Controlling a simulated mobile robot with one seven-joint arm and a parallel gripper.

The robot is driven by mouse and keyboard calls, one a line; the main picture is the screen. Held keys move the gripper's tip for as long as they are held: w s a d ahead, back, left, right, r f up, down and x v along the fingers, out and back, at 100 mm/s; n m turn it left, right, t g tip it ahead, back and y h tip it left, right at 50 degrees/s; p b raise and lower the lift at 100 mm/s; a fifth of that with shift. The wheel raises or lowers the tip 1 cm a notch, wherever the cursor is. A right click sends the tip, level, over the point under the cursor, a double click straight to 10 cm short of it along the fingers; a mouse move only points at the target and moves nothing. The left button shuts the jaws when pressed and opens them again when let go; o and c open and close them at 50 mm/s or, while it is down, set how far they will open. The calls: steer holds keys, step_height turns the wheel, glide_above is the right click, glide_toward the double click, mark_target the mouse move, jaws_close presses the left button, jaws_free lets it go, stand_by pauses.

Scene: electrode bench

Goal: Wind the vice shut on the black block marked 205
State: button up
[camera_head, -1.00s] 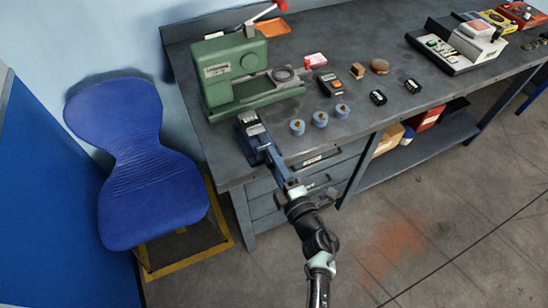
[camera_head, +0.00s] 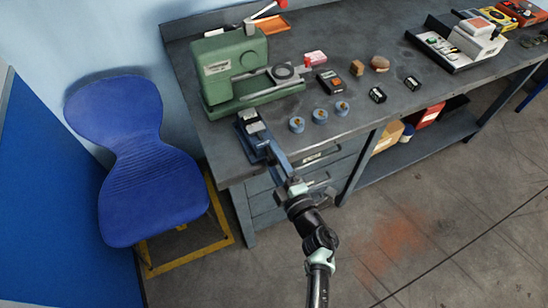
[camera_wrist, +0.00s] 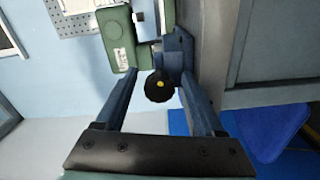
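The blue vice (camera_head: 254,145) sits at the near left edge of the bench, with pale-topped parts at its jaw end. A dark round knob with a yellow centre (camera_wrist: 159,86) shows at the vice's near end in the wrist view. My gripper (camera_wrist: 160,92) is open, with one finger on each side of the knob and a visible gap to both. In the head view my gripper (camera_head: 281,163) reaches the vice from the front. Black blocks with pale labels (camera_head: 378,95) (camera_head: 412,84) lie on the bench; their marks are too small to read. Whether a block sits between the jaws is unclear.
A green machine (camera_head: 235,72) stands just behind the vice. Several blue-grey round pieces (camera_head: 320,116) lie to the right of it, near the bench edge. A blue chair (camera_head: 145,170) stands left of the bench. The floor in front is clear.

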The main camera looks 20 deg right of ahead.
steer(key=s, duration=1.3)
steer(key=shift+d, duration=0.25)
steer(key=w+d+r+m+t+h, duration=0.15)
steer(key=w+r, duration=0.35)
steer(key=r, duration=0.5)
steer(key=w+d+r+m+t+h, duration=0.1)
steer(key=w+r+m+t+h, duration=0.2)
steer(key=r, duration=0.7)
steer(key=w+a+r+m+t+h, duration=0.1)
steer(key=w+r+m+h, duration=0.15)
steer(key=r, duration=0.75)
steer(key=w+a+r+m+t+h, duration=0.1)
steer(key=r+m, duration=0.3)
steer(key=r, duration=0.6)
steer(key=s+a+r+m+t+y, duration=0.1)
steer(key=s+a+r+m+y, duration=0.1)
steer(key=s+a+r, duration=0.3)
steer(key=s+a+r+m+t+y, duration=0.2)
steer(key=s+a+r+y, duration=0.3)
steer(key=a+r, duration=0.7)
step_height(320, 180, up, 6)
steer(key=shift+s+a+r+m, duration=0.1)
steer(key=shift+s+a+m, duration=0.3)
steer(key=shift+m, duration=0.2)
